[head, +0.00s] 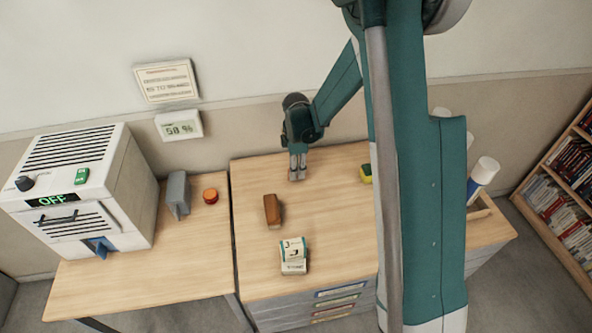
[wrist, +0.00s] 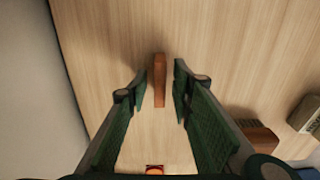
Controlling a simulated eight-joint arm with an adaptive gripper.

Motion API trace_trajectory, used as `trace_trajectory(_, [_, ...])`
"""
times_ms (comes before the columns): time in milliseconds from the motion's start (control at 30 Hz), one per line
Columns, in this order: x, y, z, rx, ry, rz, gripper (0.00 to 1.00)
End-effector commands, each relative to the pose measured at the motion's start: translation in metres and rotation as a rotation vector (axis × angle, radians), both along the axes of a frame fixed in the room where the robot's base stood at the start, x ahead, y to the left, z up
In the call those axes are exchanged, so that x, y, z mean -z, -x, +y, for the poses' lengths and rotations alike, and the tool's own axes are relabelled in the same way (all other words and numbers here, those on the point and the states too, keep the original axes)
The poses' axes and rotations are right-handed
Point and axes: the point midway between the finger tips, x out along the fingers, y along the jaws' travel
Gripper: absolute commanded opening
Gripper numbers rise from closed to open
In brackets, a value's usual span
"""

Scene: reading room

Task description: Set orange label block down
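A slim orange-brown block (wrist: 159,82) stands out between my fingertips in the wrist view. I take it for the orange label block, but no label can be read. My gripper (wrist: 160,84) is open around it, with a narrow gap on each side. It seems to rest on the wooden desk (wrist: 220,45). In the head view my gripper (head: 297,177) points down at the desk's back part, near the wall. There the fingers mostly hide the block.
A brown block (head: 272,210) and a flip calendar (head: 293,250) stand nearer the front. On the left table are a grey upright object (head: 177,194), an orange-red round piece (head: 210,196) and a white machine (head: 80,190).

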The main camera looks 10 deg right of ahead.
Motion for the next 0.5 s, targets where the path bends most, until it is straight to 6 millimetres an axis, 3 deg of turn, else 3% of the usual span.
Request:
trace_trajectory(267, [-0.028,0.000,0.000,0.000,0.000,0.000,0.23])
trace_trajectory(500, [-0.065,0.000,0.000,0.000,0.000,0.000,0.23])
